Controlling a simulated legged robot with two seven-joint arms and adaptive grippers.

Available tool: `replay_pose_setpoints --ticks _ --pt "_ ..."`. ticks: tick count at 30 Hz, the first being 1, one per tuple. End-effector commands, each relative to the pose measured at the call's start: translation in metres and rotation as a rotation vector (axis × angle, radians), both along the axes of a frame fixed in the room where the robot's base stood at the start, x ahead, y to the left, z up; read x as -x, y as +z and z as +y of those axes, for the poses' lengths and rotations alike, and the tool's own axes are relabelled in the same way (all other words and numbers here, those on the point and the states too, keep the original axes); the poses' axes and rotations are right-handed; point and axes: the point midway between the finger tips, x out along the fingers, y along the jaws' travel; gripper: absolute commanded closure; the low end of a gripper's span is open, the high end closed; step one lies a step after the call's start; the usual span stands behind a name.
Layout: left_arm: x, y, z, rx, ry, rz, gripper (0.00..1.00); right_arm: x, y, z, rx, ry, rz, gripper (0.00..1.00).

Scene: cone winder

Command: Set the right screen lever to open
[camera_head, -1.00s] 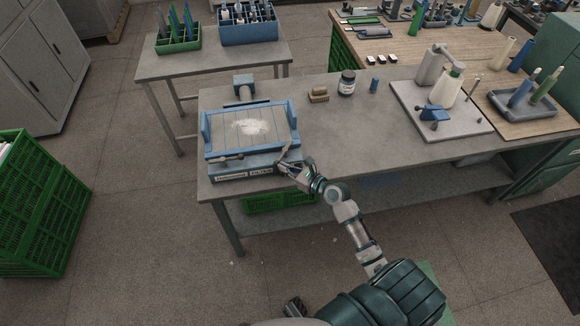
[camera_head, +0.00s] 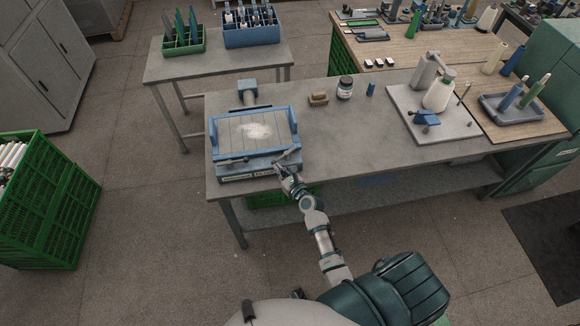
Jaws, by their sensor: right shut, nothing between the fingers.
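The screen unit (camera_head: 257,133) is a blue-framed tray with a pale slatted bed and a white powdery patch, at the left end of the grey workbench. The left screen lever (camera_head: 233,161) lies about level along its front edge. The right screen lever (camera_head: 285,157) is at the front right corner; it looks low and slanted, and my gripper partly hides it. My right gripper (camera_head: 279,169) is shut and empty, right at this lever's lower end; I cannot tell whether it touches. My left gripper is not in view.
On the workbench (camera_head: 330,140) stand a brown block (camera_head: 318,99), a dark jar (camera_head: 345,87) and a small blue cylinder (camera_head: 370,88). A plate with a white bottle (camera_head: 438,95) is further right. A green crate (camera_head: 75,215) stands left on the floor. The bench middle is clear.

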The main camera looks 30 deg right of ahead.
Motion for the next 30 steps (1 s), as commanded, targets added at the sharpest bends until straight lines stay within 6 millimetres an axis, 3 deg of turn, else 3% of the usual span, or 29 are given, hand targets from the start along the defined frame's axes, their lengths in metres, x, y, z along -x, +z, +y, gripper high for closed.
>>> replay_pose_setpoints --ticks 1,6,18,30 --pt "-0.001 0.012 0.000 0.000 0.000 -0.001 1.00 -0.003 0.006 0.002 0.000 0.000 0.001 1.00" --pt "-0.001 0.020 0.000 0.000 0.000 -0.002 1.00 -0.014 0.002 0.010 -0.001 0.001 0.000 1.00" --pt "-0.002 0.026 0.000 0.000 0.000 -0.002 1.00 -0.035 0.001 0.019 -0.001 0.001 -0.001 1.00" --pt "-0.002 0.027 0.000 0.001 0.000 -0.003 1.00 -0.042 0.000 0.020 0.002 0.001 -0.001 1.00"
